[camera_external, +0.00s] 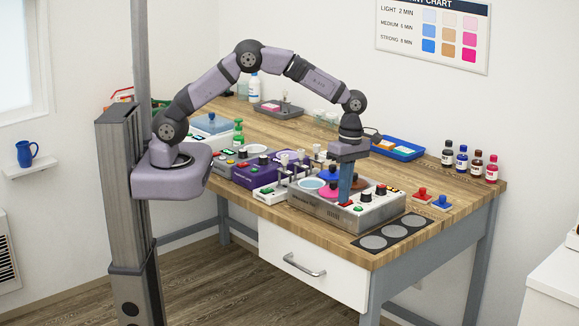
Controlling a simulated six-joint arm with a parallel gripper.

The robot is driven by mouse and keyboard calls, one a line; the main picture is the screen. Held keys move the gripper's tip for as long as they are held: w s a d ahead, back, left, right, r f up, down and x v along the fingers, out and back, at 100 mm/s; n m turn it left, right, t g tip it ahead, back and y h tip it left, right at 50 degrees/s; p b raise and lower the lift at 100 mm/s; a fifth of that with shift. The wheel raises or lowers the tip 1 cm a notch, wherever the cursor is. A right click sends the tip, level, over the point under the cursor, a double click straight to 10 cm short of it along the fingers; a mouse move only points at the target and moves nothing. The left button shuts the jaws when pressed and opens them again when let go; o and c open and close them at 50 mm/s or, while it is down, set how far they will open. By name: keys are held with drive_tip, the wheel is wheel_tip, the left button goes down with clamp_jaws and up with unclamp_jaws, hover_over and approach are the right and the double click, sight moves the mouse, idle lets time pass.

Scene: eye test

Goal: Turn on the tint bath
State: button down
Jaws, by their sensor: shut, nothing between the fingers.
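The tint bath (326,213) is a low metal box near the right front of the wooden bench. Its top has wells, some with blue or pink contents, and a front control panel. On the panel I see a red switch-like part (346,204), a green button (359,209), black knobs (381,190) and small coloured parts at the right end. My gripper (345,199) points straight down over the panel, shut and empty. Its tips are right at the red part and partly hide it. Whether they touch it, and which way it is set, I cannot tell.
Left of the bath stand a purple unit (243,176) and other small devices. A dark plate with grey discs (373,242) lies in front right. Red and blue knobbed blocks (441,202), small bottles (476,165) and a blue tray (398,149) are to the right and behind.

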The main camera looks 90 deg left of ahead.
drive_tip(key=shift+a+f, duration=0.1)
drive_tip(key=shift+w+a+p, duration=0.2)
drive_tip(key=shift+p, duration=0.25)
drive_tip(key=shift+w+a, duration=0.3)
drive_tip(key=shift+w, duration=0.05)
drive_tip(key=shift+d, duration=0.1)
drive_tip(key=shift+r, duration=0.2)
drive_tip(key=r+p, duration=0.4)
drive_tip(key=shift+w+a, duration=0.1)
drive_tip(key=shift+a, duration=0.1)
drive_tip(key=shift+w+r, duration=0.15)
drive_tip(key=shift+r, duration=0.15)
wheel_tip(320, 180, up, 9)
drive_tip(key=b, duration=0.2)
drive_tip(key=shift+w+a+b, duration=0.3)
drive_tip(key=shift+a+b, duration=0.1)
drive_tip(key=shift+a, duration=0.05)
